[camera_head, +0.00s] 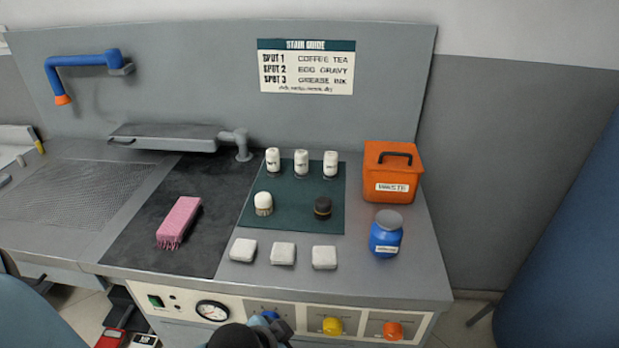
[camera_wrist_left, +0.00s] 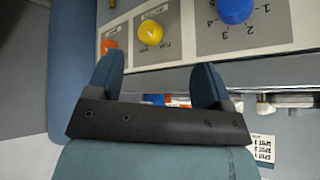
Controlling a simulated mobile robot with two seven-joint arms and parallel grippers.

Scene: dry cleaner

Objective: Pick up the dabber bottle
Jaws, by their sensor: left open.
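Three upright white bottles stand at the back of a green mat (camera_head: 292,190): left (camera_head: 272,161), middle (camera_head: 301,163) and right (camera_head: 330,164). In front stand a short white-topped piece (camera_head: 263,203) and a short dark-topped piece (camera_head: 322,208). I cannot tell for certain which is the dabber bottle. My left gripper (camera_wrist_left: 157,78) is open and empty in the left wrist view, near the front control panel. In the head view a dark hand, apparently the left one, shows at the bottom edge, below and apart from the mat. My right gripper is not in view.
Three white blocks (camera_head: 283,253) line the counter's front. A pink brush (camera_head: 179,221) lies on the dark board. A blue jar (camera_head: 386,233) and an orange waste bin (camera_head: 391,172) stand right of the mat. A yellow knob (camera_wrist_left: 150,32) is on the front panel.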

